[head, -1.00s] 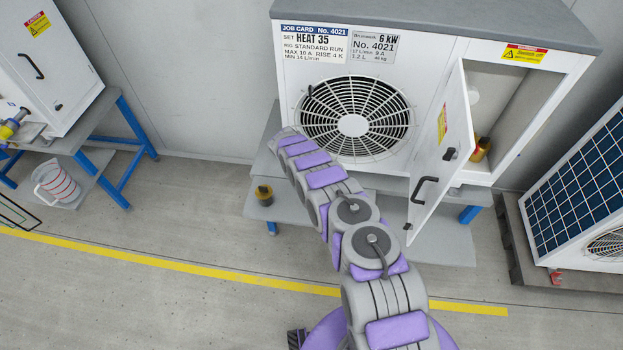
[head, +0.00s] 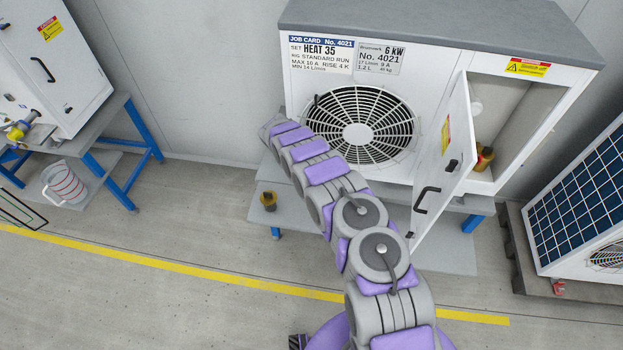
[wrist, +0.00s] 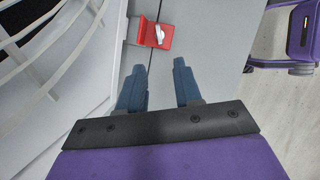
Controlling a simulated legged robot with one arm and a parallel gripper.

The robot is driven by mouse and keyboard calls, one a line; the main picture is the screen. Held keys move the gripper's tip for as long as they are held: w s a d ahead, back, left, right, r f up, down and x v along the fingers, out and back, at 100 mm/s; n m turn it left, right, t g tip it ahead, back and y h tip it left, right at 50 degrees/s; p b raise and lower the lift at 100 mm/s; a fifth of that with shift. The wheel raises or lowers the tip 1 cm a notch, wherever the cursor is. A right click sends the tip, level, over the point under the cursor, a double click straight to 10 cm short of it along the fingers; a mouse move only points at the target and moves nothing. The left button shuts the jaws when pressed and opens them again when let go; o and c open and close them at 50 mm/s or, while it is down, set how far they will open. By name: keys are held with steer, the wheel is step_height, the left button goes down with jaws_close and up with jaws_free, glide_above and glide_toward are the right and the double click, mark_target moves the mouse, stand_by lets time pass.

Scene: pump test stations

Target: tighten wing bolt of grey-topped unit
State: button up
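The grey-topped unit (head: 445,28) stands on a grey bench, with its fan grille (head: 362,128) facing me and its right-hand door (head: 444,160) open. In the wrist view, a red bracket (wrist: 146,35) sits by the unit's lower edge. A small pale wing bolt (wrist: 159,34) is on it. My gripper (wrist: 159,68) is open, its two blue fingers apart and empty. The fingertips appear just below the red bracket in the picture, with no clear contact. In the head view my arm reaches to the unit's left front corner; the gripper and wing bolt are hidden there.
A brass-coloured fitting (head: 268,200) stands on the bench's lower shelf. A second white unit (head: 55,70) on a blue-legged bench is at left, with a striped bucket (head: 64,184) below. The floor between the benches is clear.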

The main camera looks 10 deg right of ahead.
steer(key=p+v, duration=0.1)
steer(key=v, duration=0.6)
steer(key=shift+a+r, duration=0.2)
steer(key=shift+r, duration=0.15)
steer(key=shift+o, duration=0.4)
